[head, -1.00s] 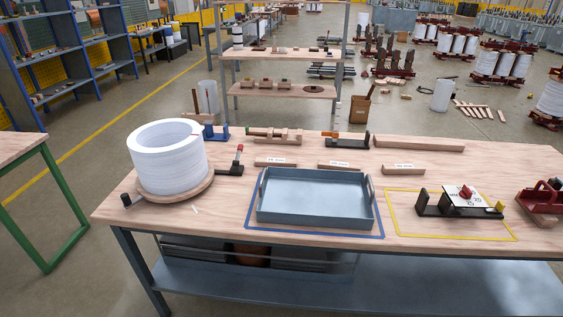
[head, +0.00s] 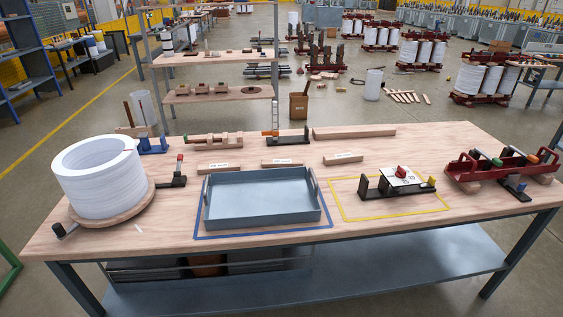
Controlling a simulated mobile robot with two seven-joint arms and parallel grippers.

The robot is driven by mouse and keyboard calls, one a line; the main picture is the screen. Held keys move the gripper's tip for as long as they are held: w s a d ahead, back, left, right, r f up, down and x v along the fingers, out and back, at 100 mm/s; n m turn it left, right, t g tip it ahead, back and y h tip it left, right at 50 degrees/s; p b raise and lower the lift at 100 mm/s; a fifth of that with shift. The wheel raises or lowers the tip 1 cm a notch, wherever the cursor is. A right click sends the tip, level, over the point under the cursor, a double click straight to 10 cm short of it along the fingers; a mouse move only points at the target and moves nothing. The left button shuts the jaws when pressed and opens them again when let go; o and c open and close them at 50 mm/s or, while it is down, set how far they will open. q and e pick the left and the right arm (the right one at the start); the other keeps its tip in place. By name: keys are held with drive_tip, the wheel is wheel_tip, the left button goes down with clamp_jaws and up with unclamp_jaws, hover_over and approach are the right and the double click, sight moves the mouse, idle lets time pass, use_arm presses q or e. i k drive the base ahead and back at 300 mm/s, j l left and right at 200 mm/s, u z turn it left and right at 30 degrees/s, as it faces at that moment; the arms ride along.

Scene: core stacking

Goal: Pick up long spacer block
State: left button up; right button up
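Three short wooden blocks with white labels lie in a row behind the tray: a left block (head: 219,167), a middle block (head: 281,163) and a right block (head: 343,158). Their labels are too small to read. A much longer plain wooden bar (head: 354,132) lies near the back edge of the table. I cannot tell from the picture which of these is the long spacer block. All lie flat, apart from one another. Neither of my grippers is in view.
A blue-grey tray (head: 263,218) stands empty in a blue outline on the wooden table (head: 480,225). A white coil (head: 99,178) stands at left. A black fixture (head: 374,187) sits in a yellow outline. A red fixture (head: 468,165) stands at right.

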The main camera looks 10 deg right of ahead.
sight(206, 168)
drive_tip(key=u, duration=0.25)
drive_tip(key=j+z, duration=0.25)
drive_tip(key=j, duration=0.4)
drive_tip(key=i+z, duration=0.7)
drive_tip(key=i+j, duration=0.05)
